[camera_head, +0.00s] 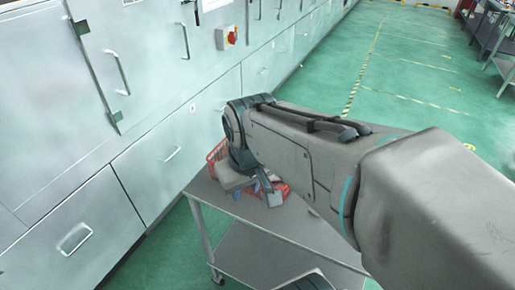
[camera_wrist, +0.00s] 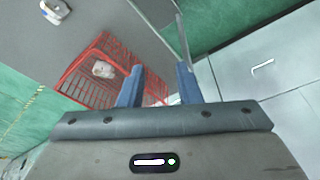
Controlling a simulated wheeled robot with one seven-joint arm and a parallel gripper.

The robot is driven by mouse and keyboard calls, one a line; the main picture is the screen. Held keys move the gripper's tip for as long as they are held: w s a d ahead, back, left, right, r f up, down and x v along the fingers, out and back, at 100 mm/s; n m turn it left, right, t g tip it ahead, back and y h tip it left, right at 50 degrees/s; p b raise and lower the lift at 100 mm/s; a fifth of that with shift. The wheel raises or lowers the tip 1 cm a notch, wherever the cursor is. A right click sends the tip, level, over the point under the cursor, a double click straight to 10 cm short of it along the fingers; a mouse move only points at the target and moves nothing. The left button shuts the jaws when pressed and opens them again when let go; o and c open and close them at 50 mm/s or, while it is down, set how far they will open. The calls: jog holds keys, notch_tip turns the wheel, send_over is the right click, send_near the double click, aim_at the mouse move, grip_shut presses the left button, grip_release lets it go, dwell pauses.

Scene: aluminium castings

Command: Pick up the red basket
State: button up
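The red wire basket (camera_head: 215,156) sits on the grey cart top, largely hidden behind my arm in the head view. The left finger overlaps the basket's right part in the picture, and part of the basket shows between the fingers. I cannot tell whether they touch it. In the head view my gripper (camera_head: 262,185) is over the basket.
The cart (camera_head: 290,222) stands beside a row of grey metal cabinets (camera_head: 165,150). A white and grey object (camera_wrist: 55,9) lies on the cart top. Green floor lies open to the right of the cart.

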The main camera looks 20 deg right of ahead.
aim_at(243, 191)
jog(key=w+d+f+n+g+b, duration=0.1)
jog(key=w+n, duration=0.1)
jog(key=w, duration=0.3)
jog(key=w+d+f+n+b, duration=0.1)
jog(key=w+d+n+b, duration=0.1)
jog(key=w, duration=0.3)
jog(key=w+d+f+n+g+b, duration=0.1)
jog(key=w+f+n+b, duration=0.1)
jog(key=w, duration=0.3)
jog(key=shift+w+d+f+n+g, duration=0.1)
jog(key=shift+w+d+n+g, duration=0.2)
jog(key=shift+w+d, duration=0.1)
notch_tip(243, 191, down, 14)
jog(key=shift+s+r, duration=0.1)
jog(key=shift+r, duration=0.05)
jog(key=shift+d+r, duration=0.1)
grip_shut()
